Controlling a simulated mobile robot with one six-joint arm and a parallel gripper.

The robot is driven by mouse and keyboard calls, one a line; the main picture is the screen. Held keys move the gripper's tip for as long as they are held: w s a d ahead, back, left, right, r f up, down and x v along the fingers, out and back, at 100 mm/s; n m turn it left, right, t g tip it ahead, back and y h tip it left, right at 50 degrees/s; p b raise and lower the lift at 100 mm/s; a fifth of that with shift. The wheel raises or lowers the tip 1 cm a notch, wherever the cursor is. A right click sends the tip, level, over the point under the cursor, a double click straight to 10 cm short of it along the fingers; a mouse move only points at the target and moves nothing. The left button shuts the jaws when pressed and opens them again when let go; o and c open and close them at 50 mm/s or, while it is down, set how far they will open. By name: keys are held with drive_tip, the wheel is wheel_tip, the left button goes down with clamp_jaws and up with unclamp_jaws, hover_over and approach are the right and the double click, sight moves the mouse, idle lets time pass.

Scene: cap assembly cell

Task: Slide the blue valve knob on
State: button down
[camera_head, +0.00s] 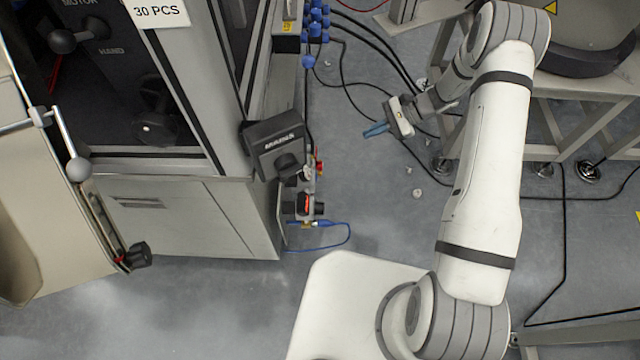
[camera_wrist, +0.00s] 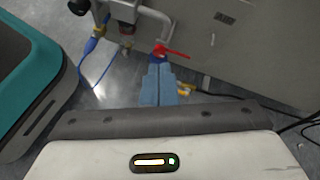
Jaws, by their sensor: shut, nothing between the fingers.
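My gripper (camera_head: 376,130) hangs over the floor to the right of the machine cabinet, its blue fingers pointing left. In the wrist view the blue fingers (camera_wrist: 158,72) are together with nothing between them. Just beyond the fingertips, in line with them, is a small blue part (camera_wrist: 157,58) by a red lever (camera_wrist: 172,52); the fingers partly hide it, and I cannot tell whether it is the valve knob or whether they touch. In the head view a round blue piece (camera_head: 308,62) hangs below a cluster of blue fittings (camera_head: 316,22) at the cabinet's upper side.
A dark box marked MAINS (camera_head: 274,146) juts from the cabinet corner, with fittings below it. A blue hose (camera_head: 335,243) loops out lower down. Black cables (camera_head: 345,80) cross the floor. A metal bench frame (camera_head: 590,110) stands at right. The floor left of my gripper is mostly clear.

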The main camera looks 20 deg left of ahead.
drive_tip(key=s+a+f+m+y+b, duration=0.1)
drive_tip(key=a+f+m+b, duration=0.1)
drive_tip(key=f, duration=1.1)
drive_tip(key=s+a+f+m+t+y+b, duration=0.1)
drive_tip(key=f+m+y+b, duration=0.1)
drive_tip(key=f, duration=1.1)
drive_tip(key=shift+s+a+f+m+b, duration=0.15)
drive_tip(key=shift+a+f+m+b, duration=0.25)
drive_tip(key=shift+m+b, duration=0.45)
